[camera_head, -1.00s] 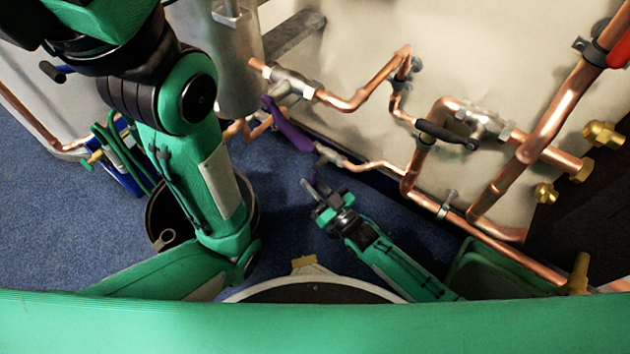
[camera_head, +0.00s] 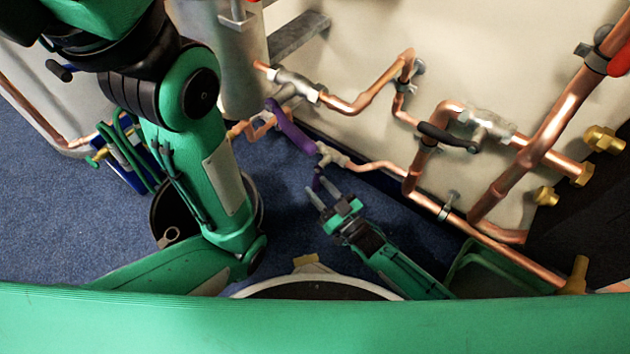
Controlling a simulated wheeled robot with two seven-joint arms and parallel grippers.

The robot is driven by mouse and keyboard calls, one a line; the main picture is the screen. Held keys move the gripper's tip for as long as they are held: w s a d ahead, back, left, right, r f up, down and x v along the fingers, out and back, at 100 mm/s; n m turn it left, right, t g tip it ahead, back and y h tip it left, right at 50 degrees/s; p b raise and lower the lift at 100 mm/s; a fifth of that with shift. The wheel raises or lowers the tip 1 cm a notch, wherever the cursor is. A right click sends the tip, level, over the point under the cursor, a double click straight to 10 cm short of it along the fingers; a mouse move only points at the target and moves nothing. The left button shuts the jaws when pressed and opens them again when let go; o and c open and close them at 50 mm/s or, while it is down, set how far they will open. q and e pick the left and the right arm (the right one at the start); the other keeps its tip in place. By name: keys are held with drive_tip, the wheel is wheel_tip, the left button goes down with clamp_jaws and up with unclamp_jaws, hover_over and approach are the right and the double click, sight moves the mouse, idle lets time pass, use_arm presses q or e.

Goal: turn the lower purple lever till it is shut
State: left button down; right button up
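The lower purple lever (camera_head: 317,181) hangs from a small valve (camera_head: 328,156) on the thin copper pipe. Only a short, thin length of it shows, pointing down toward my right gripper. My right gripper (camera_head: 318,189) comes up from the lower right with its two fingers spread. The lever's lower end shows at the gap between the fingertips; whether either finger touches it I cannot tell. The longer upper purple lever (camera_head: 290,129) slants down across the pipes from a larger valve (camera_head: 297,87). My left arm fills the left side, but its gripper is not visible.
Copper pipes run along the pale wall, with a black-handled valve (camera_head: 448,136) to the right. A dark bucket (camera_head: 166,214) stands partly behind my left arm. A green bin (camera_head: 490,268) is at lower right. Blue carpet lies open around the gripper.

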sight(318, 188)
drive_tip(key=p+v, duration=0.1)
drive_tip(key=v, duration=0.3)
drive_tip(key=shift+r+p, duration=0.15)
drive_tip(key=shift+p, duration=0.2)
drive_tip(key=shift+s+d+f, duration=0.25)
drive_tip(key=shift+s+d, duration=0.1)
drive_tip(key=shift+s, duration=0.05)
